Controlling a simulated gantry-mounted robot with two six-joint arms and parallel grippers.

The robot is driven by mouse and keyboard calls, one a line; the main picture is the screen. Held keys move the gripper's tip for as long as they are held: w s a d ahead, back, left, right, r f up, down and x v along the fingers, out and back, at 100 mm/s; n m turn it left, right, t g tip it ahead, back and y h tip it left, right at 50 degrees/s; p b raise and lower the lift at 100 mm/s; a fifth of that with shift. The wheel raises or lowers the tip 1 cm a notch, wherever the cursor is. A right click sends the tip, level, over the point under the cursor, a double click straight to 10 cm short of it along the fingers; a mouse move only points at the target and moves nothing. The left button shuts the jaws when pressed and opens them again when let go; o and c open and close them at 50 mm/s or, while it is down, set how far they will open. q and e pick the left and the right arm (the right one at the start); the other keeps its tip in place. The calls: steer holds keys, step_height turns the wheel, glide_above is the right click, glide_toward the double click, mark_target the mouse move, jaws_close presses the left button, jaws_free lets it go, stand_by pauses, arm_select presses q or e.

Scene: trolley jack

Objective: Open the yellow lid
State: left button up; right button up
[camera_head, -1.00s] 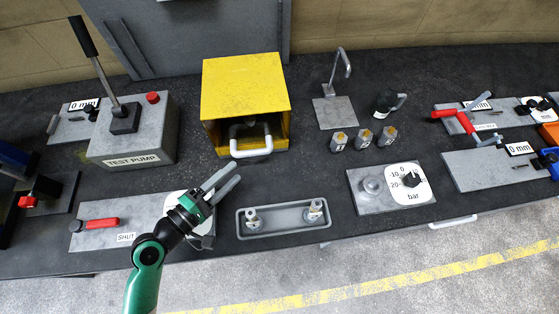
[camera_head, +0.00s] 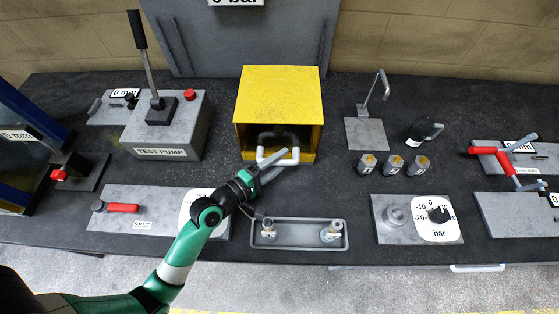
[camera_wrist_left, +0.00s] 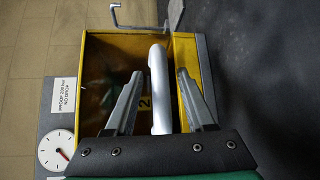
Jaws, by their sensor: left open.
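The yellow box (camera_head: 280,92) stands near the middle back of the bench; its yellow top is flat and its front is an open, dark recess. A pale bar handle (camera_head: 265,156) is at the lower front of the recess. My left gripper (camera_head: 284,157) is open at this handle. In the left wrist view the handle (camera_wrist_left: 157,84) runs between the two separated fingers (camera_wrist_left: 160,75), with small gaps on both sides. Behind it the yellow interior (camera_wrist_left: 108,75) shows, with a marking 2. My right gripper is out of view.
A test pump (camera_head: 170,125) with a tall lever stands left of the box. A grey tray (camera_head: 298,246) with two fittings lies in front. A hook stand (camera_head: 366,133) and several small fittings (camera_head: 394,166) are to the right. Bare bench separates them from the box.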

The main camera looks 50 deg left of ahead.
arm_select(q)
steer(key=shift+w, duration=0.1)
jaws_close()
stand_by(1.4)
